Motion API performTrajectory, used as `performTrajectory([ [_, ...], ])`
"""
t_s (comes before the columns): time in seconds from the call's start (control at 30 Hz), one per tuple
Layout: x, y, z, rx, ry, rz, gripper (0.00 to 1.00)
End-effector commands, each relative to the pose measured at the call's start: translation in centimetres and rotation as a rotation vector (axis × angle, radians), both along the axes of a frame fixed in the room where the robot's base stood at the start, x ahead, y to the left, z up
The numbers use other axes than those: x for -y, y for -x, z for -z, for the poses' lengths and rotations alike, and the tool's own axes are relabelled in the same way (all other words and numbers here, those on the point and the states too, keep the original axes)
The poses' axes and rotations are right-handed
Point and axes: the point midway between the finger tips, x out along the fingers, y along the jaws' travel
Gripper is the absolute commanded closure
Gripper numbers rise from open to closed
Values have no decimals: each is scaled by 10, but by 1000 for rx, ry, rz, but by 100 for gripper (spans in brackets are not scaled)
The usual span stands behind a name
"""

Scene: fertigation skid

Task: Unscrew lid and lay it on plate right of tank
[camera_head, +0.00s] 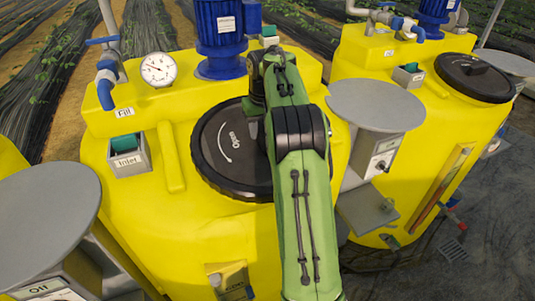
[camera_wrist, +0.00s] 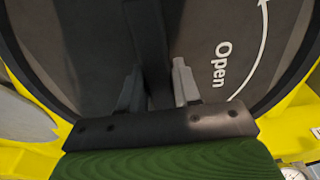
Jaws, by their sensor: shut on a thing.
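The black round lid (camera_head: 222,150), marked "Open" with a curved arrow, sits on top of the middle yellow tank (camera_head: 150,215). It also fills much of the wrist view (camera_wrist: 215,25). A raised bar handle (camera_wrist: 148,40) crosses the lid. My gripper (camera_wrist: 157,88) has its two grey fingers on either side of this bar and is shut on it. In the head view my green arm covers the right part of the lid and hides the fingers. The round grey plate (camera_head: 375,104) to the right of the tank is empty.
A blue motor (camera_head: 220,35) stands behind the lid. Another grey plate (camera_head: 45,210) is at far left. A second tank with its own lid (camera_head: 475,77) stands right.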

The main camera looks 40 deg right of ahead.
Motion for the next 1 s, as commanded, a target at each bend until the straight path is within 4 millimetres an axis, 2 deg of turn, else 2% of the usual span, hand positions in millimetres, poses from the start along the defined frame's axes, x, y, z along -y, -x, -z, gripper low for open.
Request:
performTrajectory([
  [0.53, -1, 2, -21, 8, 3, 1, 100],
  [0.83, -2, 6, -49, 8, 4, 0, 100],
  [1.0, -2, 8, -57, 6, 2, 1, 100],
])
